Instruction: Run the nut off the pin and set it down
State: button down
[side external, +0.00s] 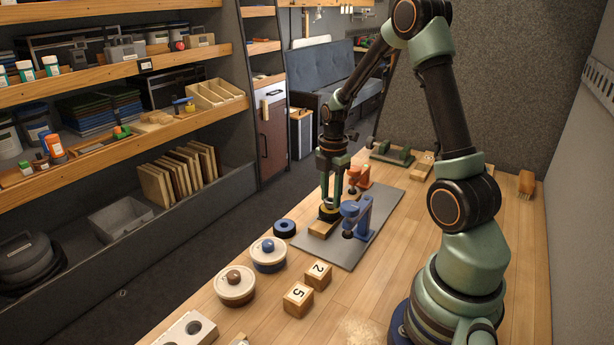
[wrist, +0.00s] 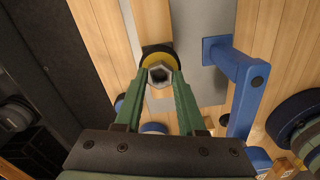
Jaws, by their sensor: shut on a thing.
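A grey hex nut (wrist: 160,74) sits between my fingertips in the wrist view. My gripper (wrist: 161,80) is shut on it, with a green finger on each side. A yellow ring (wrist: 146,62) on a black base (wrist: 153,49) shows just behind the nut. The nut's middle is dark, so I cannot tell whether the pin is inside it. In the side view my gripper (side external: 334,196) points down at the yellow and black piece (side external: 329,214), which stands at a wooden block (side external: 322,229). The nut is too small to make out there.
A blue hook stand (side external: 357,218) is close on the right, and an orange one (side external: 357,177) is behind. The bench's right side has free room.

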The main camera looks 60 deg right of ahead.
jog(key=n, duration=0.3)
jog(key=shift+r, duration=2.5)
notch_tip(320, 180, up, 8)
jog(key=r, duration=0.1)
send_over(304, 215)
notch_tip(304, 215, down, 20)
jog(key=shift+w+f, duration=0.1)
